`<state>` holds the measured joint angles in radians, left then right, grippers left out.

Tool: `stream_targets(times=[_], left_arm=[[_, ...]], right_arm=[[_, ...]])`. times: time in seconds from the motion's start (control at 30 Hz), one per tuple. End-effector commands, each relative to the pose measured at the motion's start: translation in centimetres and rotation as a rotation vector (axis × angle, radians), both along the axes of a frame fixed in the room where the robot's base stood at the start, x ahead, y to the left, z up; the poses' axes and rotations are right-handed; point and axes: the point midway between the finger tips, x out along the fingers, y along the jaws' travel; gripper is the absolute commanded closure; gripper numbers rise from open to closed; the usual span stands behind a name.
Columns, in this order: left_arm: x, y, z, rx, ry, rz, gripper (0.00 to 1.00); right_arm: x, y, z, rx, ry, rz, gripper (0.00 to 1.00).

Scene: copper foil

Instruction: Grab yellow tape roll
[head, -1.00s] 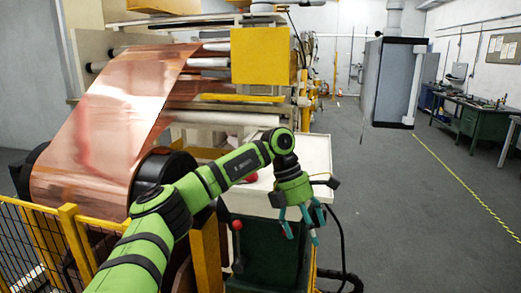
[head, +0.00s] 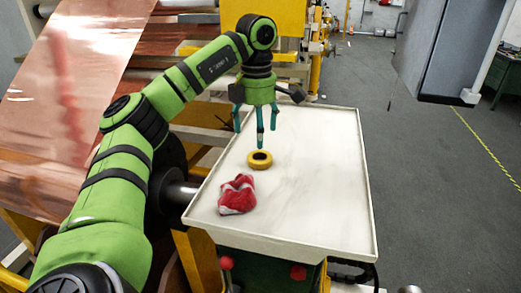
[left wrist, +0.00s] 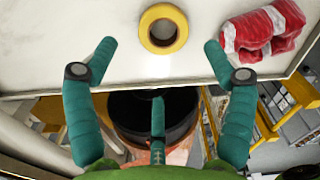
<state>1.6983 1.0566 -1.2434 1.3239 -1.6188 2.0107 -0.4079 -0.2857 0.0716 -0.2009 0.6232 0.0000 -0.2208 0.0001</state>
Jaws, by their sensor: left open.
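The yellow tape roll (head: 260,160) lies flat on the white tray table (head: 318,205), towards its left side. My left gripper (head: 258,128) is above the tray beside the roll, fingers pointing down, open and empty. In the left wrist view the yellow roll (left wrist: 163,28) lies beyond the spread teal fingers (left wrist: 160,60), roughly centred between them and not touched. Its dark centre hole faces up in the head view. My right gripper is in neither view.
A crumpled red and white cloth (head: 237,194) lies on the tray near the roll; it also shows in the left wrist view (left wrist: 262,30). The tray has a raised rim. Its right half is clear. Copper foil (head: 70,90) and a yellow machine stand to the left and behind.

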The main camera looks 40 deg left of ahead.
Motion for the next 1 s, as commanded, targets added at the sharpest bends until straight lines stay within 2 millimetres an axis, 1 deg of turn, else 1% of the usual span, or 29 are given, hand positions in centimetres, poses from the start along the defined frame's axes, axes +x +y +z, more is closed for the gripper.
stream_targets(times=[0.03,0.2,0.3,0.47,0.53,0.63,0.73,0.9,0.93,0.97,1.0], left_arm=[[0.0,0.0,-0.6,0.0,0.004,0.0,0.16],[0.0,0.0,-1.8,0.0,0.003,0.0,0.16],[0.0,0.0,-2.8,-0.001,0.003,0.001,0.16],[0.1,0.0,-4.6,-0.002,0.004,0.0,0.16],[0.0,0.1,-5.2,0.002,0.006,0.002,0.16],[0.1,0.0,-6.2,0.0,0.002,0.001,0.16],[0.1,0.0,-6.6,0.0,0.001,0.001,0.16],[0.1,0.0,-6.7,-0.001,0.001,0.001,0.16],[0.1,0.0,-6.7,-0.001,0.001,0.001,0.24],[0.1,0.0,-6.7,-0.001,0.001,0.001,0.36],[0.1,0.0,-6.7,-0.001,0.001,0.001,0.52]], right_arm=[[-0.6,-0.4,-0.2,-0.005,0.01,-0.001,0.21],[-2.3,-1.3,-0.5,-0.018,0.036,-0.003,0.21],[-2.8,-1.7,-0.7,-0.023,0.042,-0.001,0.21],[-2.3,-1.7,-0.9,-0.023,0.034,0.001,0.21],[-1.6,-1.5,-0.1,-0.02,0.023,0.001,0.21],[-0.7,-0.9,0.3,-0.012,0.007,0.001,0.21],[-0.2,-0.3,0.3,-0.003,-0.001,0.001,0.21],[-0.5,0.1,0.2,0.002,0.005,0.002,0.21],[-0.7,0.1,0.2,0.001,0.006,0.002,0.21],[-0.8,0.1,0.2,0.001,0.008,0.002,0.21],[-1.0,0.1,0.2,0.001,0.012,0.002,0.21]])
